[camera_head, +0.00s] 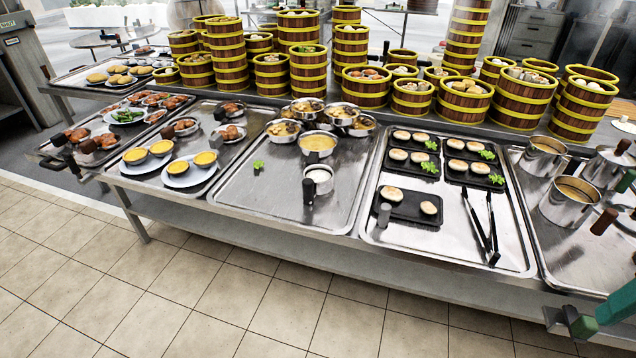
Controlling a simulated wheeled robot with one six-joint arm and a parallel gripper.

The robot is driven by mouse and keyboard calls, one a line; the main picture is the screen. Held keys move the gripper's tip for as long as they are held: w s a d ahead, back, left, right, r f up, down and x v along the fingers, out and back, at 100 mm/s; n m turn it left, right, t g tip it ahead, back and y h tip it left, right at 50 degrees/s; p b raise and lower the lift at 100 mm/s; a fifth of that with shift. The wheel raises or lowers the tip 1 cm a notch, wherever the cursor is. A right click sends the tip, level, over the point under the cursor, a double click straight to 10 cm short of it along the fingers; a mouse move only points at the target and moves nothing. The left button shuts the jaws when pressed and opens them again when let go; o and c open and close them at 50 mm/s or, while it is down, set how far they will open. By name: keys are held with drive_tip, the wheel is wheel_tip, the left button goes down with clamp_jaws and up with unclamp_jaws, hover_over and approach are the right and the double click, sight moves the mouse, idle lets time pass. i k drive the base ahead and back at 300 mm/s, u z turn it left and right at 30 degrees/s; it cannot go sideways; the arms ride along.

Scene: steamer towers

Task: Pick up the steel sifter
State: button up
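No object is clearly recognisable as a steel sifter. A small steel cup (319,176) with white contents and a dark handle stands on the middle steel tray (262,208); I cannot tell if it is the sifter. Larger steel pots with brown handles, one of them the near pot (566,205), stand on the right tray. My gripper (556,320) shows at the lower right, in front of the table edge, to the right of the small cup and apart from it. Its fingers are too small and angled to show whether they are open.
Stacked bamboo steamers (366,90) line the back of the table. Black tongs (487,232) and black plates of buns lie on the tray right of the middle. A steel bowl of yellow liquid (318,142) stands behind the small cup. The tiled floor (230,300) in front is clear.

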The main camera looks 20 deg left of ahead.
sight(319, 179)
drive_tip(key=z, duration=2.85)
drive_tip(key=k, duration=1.55)
drive_tip(key=u, duration=2.3)
